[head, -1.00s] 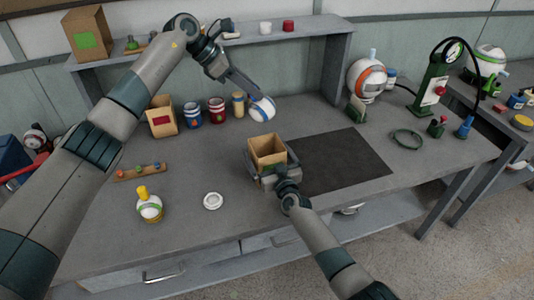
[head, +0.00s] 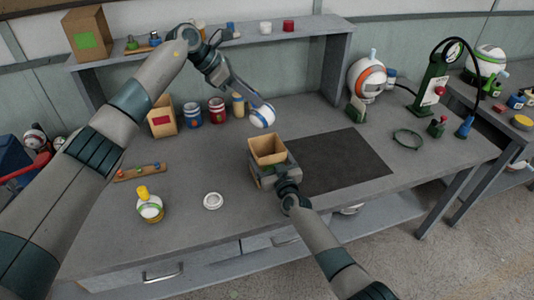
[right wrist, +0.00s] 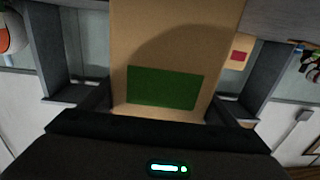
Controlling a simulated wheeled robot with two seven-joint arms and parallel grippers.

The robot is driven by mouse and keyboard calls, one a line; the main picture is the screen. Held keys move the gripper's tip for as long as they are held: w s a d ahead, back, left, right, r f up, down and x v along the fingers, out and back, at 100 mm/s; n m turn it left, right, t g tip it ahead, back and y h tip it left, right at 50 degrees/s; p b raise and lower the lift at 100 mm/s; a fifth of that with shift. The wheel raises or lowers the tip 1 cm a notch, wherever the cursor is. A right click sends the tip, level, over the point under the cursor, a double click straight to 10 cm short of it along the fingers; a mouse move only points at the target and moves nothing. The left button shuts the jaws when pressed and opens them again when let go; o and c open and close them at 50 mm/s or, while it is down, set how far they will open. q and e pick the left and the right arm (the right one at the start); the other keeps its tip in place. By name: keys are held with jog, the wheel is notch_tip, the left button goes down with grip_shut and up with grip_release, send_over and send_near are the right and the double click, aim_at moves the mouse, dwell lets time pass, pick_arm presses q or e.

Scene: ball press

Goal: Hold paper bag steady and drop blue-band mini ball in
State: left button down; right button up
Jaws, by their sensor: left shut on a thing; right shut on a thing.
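My left gripper (head: 258,105) is shut on the blue-band mini ball (head: 263,117), a white ball with a blue band. It holds the ball in the air behind and above the paper bag. The brown, open-topped paper bag (head: 267,148) stands upright near the middle of the table. My right gripper (head: 268,174) is shut on the bag, with its fingers at the bag's sides. In the right wrist view the bag (right wrist: 180,45) shows a green patch between the fingers. The inside bottom of the bag is hidden.
A dark mat (head: 345,162) lies right of the bag. Several jars (head: 216,110) and a red-marked bag (head: 162,117) stand behind. A shelf (head: 200,45) runs along the back.

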pick_arm(q)
jog(key=shift+f, duration=5.1)
jog(key=c, duration=1.5)
grip_release()
jog(key=v, duration=1.2)
pick_arm(e)
jog(key=o, duration=1)
